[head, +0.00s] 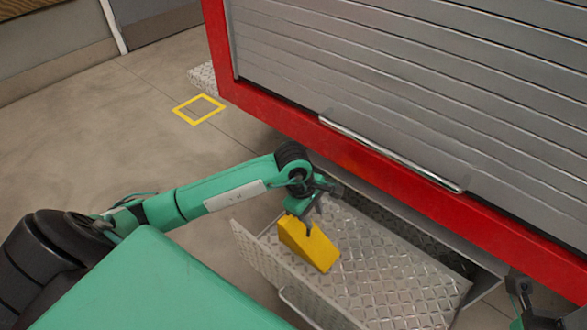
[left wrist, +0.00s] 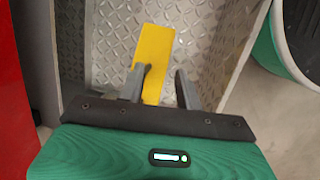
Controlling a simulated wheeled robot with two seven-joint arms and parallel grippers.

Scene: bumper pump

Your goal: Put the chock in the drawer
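The yellow wedge-shaped chock (head: 308,246) is at the left end of the open drawer, inside its walls; whether it rests on the floor is hard to tell. The drawer (head: 400,285) is a grey tread-plate metal box pulled out below the red vehicle body. My left gripper (head: 311,213) is right over the chock, pointing down. In the left wrist view its two fingers (left wrist: 163,74) are apart, one overlapping the chock (left wrist: 155,50) and the other with a gap beside it. My right gripper (head: 522,288) shows only partly at the lower right edge.
The red frame (head: 370,168) and grey roller shutter (head: 400,80) with its long handle (head: 390,152) stand just above the drawer. The drawer's front wall (head: 262,262) is close to the left gripper. A yellow square (head: 199,109) marks open floor at the left.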

